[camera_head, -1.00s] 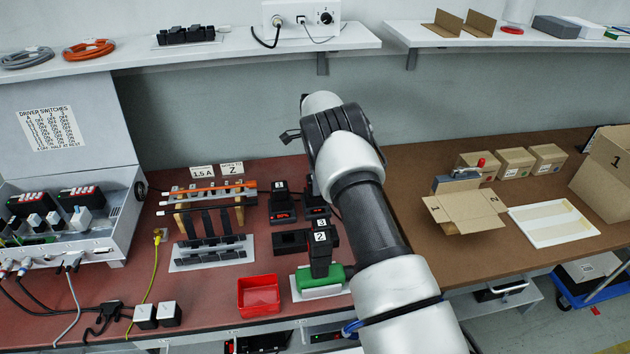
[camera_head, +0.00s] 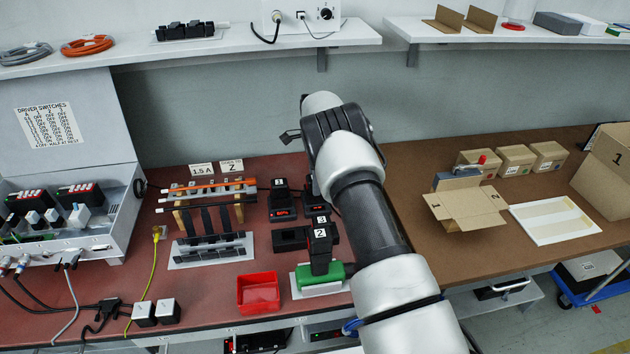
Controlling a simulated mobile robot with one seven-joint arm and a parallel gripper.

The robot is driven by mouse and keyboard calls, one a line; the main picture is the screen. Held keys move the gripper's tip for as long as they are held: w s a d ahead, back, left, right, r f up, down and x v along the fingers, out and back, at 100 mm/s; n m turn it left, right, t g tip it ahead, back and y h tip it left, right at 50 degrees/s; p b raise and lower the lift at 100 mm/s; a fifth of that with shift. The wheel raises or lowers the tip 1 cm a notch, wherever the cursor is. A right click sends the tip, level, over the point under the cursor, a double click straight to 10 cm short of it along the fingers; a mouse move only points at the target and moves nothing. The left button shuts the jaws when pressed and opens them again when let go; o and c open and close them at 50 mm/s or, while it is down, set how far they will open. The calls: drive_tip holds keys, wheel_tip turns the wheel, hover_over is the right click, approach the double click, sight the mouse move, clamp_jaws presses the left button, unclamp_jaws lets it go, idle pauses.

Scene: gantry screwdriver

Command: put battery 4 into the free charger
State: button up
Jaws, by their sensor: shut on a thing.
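My arm reaches up from the lower right, and its wrist is over the back of the red bench mat. I cannot pick out battery 4. A black charger with a red display (camera_head: 283,213) stands at the mat's back, with a labelled battery (camera_head: 278,190) in it. Another charger (camera_head: 313,210) beside it is partly covered by my arm. A low black charger-like unit (camera_head: 289,239) in front shows no battery on its left part. Battery 2 (camera_head: 320,252) stands upright above a green block; a battery labelled 3 (camera_head: 322,220) is close behind.
A red bin (camera_head: 258,292) is left of the green block (camera_head: 322,276). Black racks (camera_head: 210,250) and a rod holder (camera_head: 210,192) stand further left. An open carton (camera_head: 465,208) and white tray (camera_head: 553,222) are on the brown bench at right. A shelf (camera_head: 240,42) runs above.

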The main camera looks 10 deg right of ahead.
drive_tip(key=shift+f, duration=0.15)
drive_tip(key=o, duration=1.3)
drive_tip(key=shift+r+p, duration=1.1)
drive_tip(key=shift+r, duration=1.65)
